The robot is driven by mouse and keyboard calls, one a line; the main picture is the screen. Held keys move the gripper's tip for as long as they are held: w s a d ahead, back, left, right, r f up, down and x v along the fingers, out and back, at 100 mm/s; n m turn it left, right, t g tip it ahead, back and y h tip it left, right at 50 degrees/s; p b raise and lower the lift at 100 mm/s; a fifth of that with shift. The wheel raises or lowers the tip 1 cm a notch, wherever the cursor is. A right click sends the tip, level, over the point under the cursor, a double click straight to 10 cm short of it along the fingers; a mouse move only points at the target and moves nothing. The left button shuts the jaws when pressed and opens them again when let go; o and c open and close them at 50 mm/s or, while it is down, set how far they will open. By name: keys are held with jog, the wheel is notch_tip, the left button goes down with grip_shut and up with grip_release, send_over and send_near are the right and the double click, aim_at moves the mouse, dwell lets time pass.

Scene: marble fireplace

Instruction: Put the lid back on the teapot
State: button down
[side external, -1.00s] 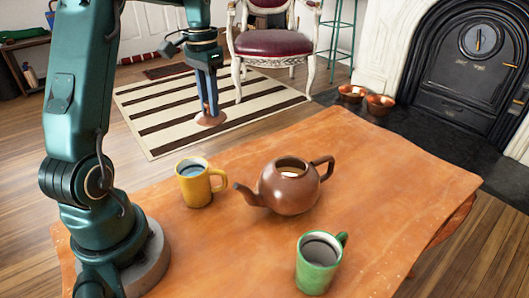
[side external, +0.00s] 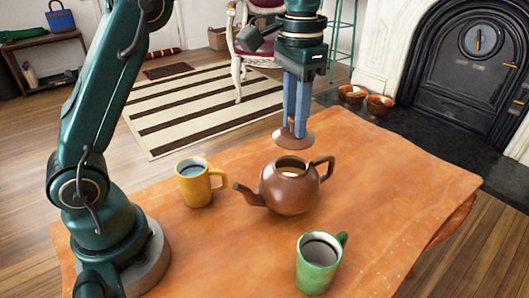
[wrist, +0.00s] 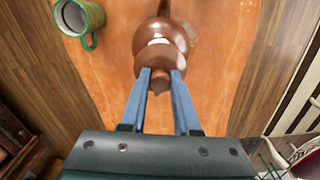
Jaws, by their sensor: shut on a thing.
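The brown teapot (side external: 288,188) stands upright on the wooden table, its top open, in the side view. Its spout points left and its handle is on the right. My gripper (side external: 294,130) is shut on the knob of the brown lid (side external: 303,139). It holds the lid roughly level in the air, above the teapot in the picture and apart from it. In the wrist view, my gripper (wrist: 160,75) has its two blue fingers on either side of a brown knob, with brown rounded surfaces beyond. There I cannot clearly separate lid from teapot.
A yellow mug (side external: 192,186) with dark contents stands left of the teapot. A green mug (side external: 314,270) stands in front, and also shows in the wrist view (wrist: 78,18). The orange-brown table (side external: 400,190) is clear on the right.

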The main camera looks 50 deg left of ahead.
jog(key=shift+f, duration=2.9)
jog(key=shift+f, duration=0.15)
jog(key=c, duration=0.6)
grip_release()
jog(key=shift+o, duration=0.5)
jog(key=o, duration=0.4)
jog(key=shift+r, duration=3.55)
